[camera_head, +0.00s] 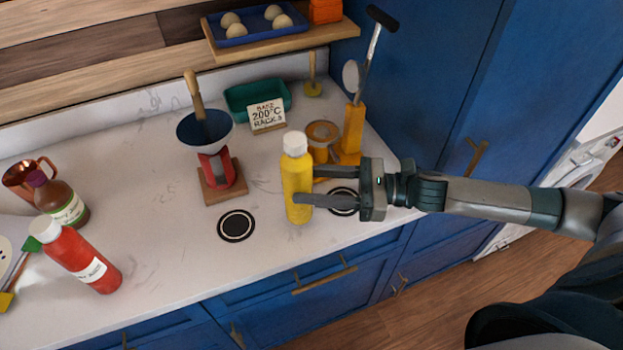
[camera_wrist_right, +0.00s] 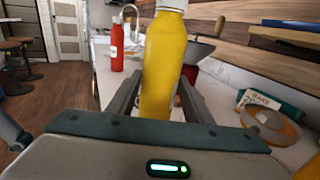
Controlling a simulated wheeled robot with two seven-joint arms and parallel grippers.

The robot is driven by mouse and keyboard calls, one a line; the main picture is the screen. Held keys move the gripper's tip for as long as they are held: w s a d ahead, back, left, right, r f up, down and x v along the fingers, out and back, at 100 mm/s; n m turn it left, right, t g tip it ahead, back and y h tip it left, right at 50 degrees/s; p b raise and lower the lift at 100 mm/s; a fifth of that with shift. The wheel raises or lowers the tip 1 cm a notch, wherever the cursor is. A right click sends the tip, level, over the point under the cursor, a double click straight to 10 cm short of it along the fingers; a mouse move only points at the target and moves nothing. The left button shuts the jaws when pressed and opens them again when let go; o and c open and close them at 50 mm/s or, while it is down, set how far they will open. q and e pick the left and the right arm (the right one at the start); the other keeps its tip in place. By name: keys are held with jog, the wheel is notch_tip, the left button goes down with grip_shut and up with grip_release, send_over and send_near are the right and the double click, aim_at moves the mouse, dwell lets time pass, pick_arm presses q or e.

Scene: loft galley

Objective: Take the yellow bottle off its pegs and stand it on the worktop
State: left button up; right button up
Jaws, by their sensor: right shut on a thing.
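The yellow bottle (camera_head: 297,187) with a white cap is upright over the front part of the white worktop (camera_head: 150,250). My right gripper (camera_head: 306,186) comes in from the right and is shut on the bottle's body. In the right wrist view the bottle (camera_wrist_right: 163,65) stands between the two fingers (camera_wrist_right: 157,100). I cannot tell whether its base touches the worktop. No pegs can be made out. My left gripper is not in view.
A black ringed disc (camera_head: 236,226) lies left of the bottle; another (camera_head: 343,201) is partly behind my gripper. A red scale with a bowl (camera_head: 216,172) stands behind left. An amber jar (camera_head: 322,140) and orange utensil holder (camera_head: 352,135) stand behind. A red bottle (camera_head: 80,258) is far left.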

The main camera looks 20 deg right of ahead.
jog(key=shift+f+b, duration=0.5)
jog(key=shift+f, duration=0.65)
jog(key=o, duration=1.5)
jog(key=shift+f, duration=0.1)
jog(key=b+v, duration=0.4)
jog(key=v, duration=1.3)
